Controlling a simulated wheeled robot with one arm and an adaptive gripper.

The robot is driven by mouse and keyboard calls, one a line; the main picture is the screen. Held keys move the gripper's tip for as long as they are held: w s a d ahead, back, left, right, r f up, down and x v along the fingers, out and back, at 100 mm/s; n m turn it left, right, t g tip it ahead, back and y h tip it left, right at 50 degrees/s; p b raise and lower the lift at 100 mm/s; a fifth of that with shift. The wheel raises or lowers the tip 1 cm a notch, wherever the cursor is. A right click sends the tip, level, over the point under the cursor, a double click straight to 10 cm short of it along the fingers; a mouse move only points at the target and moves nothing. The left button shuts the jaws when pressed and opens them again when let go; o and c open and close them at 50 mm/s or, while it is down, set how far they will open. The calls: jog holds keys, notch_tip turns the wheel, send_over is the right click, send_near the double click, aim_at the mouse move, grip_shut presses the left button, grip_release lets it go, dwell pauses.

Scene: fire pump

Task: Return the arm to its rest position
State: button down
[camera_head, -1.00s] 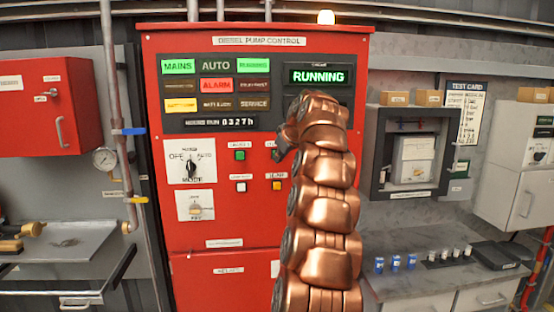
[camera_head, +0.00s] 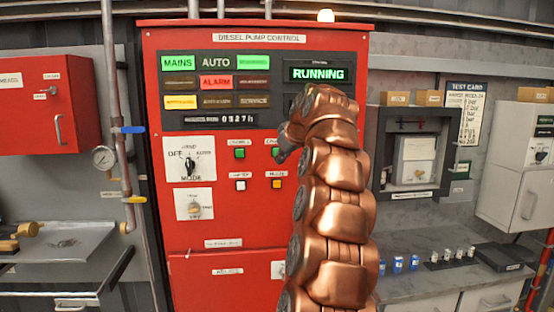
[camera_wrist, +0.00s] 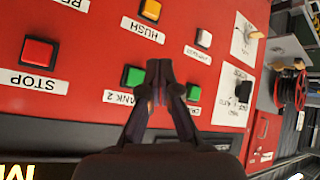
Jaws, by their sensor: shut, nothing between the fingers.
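My copper-coloured arm (camera_head: 330,210) rises in front of the right part of the red diesel pump control panel (camera_head: 215,220). My gripper (camera_head: 283,152), dark and partly hidden by the arm in the head view, is near the panel's buttons. In the wrist view my gripper (camera_wrist: 159,72) is shut and empty, its fingertips overlapping the panel between a green button (camera_wrist: 133,77) and another green button (camera_wrist: 193,92). I cannot tell whether the tips touch the panel. The green RUNNING display (camera_head: 318,74) is lit above my arm.
The mode knob (camera_head: 190,165) and key switch (camera_head: 194,208) are on the panel's left. A pipe with a gauge (camera_head: 104,157) stands left of it. On the right are an open dark-framed box (camera_head: 415,155) and a bench (camera_head: 440,285) with small blue and white items.

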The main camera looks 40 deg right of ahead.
jog(key=shift+s+a, duration=0.4)
jog(key=shift+s, duration=0.1)
jog(key=a+f+g+y, duration=0.1)
jog(key=a+f, duration=0.2)
jog(key=a, duration=0.5)
jog(key=a+f+g+y, duration=0.1)
jog(key=a+f+y, duration=0.15)
jog(key=a, duration=0.65)
jog(key=s+a+f+g, duration=0.1)
jog(key=s+a+f, duration=0.15)
jog(key=a, duration=0.25)
jog(key=s+a+f+n+g, duration=0.1)
jog(key=s+a+f, duration=0.15)
jog(key=a, duration=0.25)
jog(key=s+a+f+g, duration=0.1)
jog(key=s+a+f, duration=0.15)
jog(key=a, duration=0.25)
jog(key=s+a+f+g, duration=0.2)
jog(key=s+f, duration=0.4)
jog(key=s, duration=0.3)
jog(key=s+a+f+g, duration=0.1)
jog(key=s+a+f, duration=0.4)
jog(key=s, duration=0.5)
jog(key=s+a+f+m+g, duration=0.1)
jog(key=s+a+f+g, duration=0.1)
jog(key=s+a+f, duration=0.2)
jog(key=s+f, duration=0.3)
jog(key=s, duration=0.3)
jog(key=shift+s+f+g, duration=0.2)
jog(key=shift+g, duration=0.1)
